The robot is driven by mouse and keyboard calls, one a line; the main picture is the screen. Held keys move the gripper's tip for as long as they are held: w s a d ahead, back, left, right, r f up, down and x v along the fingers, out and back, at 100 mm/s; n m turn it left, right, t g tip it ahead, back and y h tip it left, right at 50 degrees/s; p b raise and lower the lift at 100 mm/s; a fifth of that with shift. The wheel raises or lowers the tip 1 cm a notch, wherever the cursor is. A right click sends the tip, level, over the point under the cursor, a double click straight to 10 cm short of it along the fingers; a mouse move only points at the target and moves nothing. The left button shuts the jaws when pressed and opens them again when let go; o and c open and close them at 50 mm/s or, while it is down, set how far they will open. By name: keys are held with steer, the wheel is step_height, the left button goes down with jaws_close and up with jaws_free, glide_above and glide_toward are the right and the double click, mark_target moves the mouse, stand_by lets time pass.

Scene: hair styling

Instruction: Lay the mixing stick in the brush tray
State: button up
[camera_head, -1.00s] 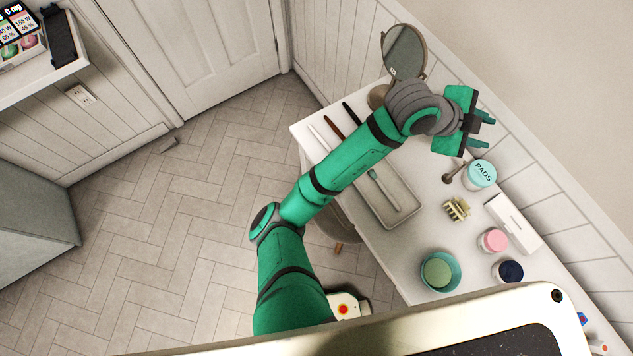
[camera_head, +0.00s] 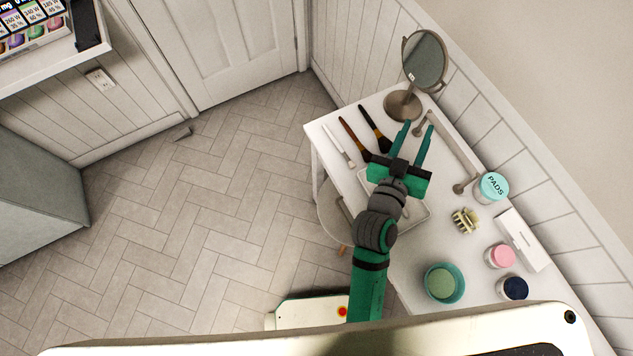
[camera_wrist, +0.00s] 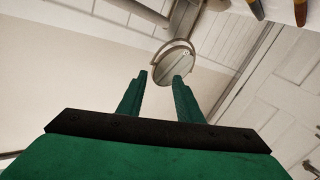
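A slim pale stick (camera_head: 338,147) lies on the white table's left end, left of two dark-tipped brushes; it looks like the mixing stick, though its type is hard to tell. The shallow pale brush tray (camera_head: 415,213) lies nearer on the table, largely hidden beneath my arm and gripper. My gripper (camera_head: 419,125) is open and empty, its green fingers spread and pointing toward the mirror, above the table right of the brushes. In the wrist view, my gripper (camera_wrist: 162,76) also has nothing between its fingers.
A round mirror (camera_head: 424,62) stands at the far end. A brown brush (camera_head: 352,138) and a black brush (camera_head: 375,128) lie beside the stick. A grey rail (camera_head: 450,158), pads jar (camera_head: 492,187), hair clip (camera_head: 465,220), teal bowl (camera_head: 444,284) and small jars line the right.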

steer(key=s+a+f+n+y, duration=0.25)
steer(key=s+a+f, duration=0.2)
steer(key=a, duration=0.25)
steer(key=s+a+f+n+y, duration=0.2)
steer(key=s+a+f+y, duration=0.2)
steer(key=s+a, duration=0.3)
steer(key=s+a+y, duration=0.3)
steer(key=s+a, duration=0.9)
steer(key=shift+s+a+m, duration=0.15)
steer(key=shift+s+m, duration=0.15)
steer(key=shift+m, duration=0.15)
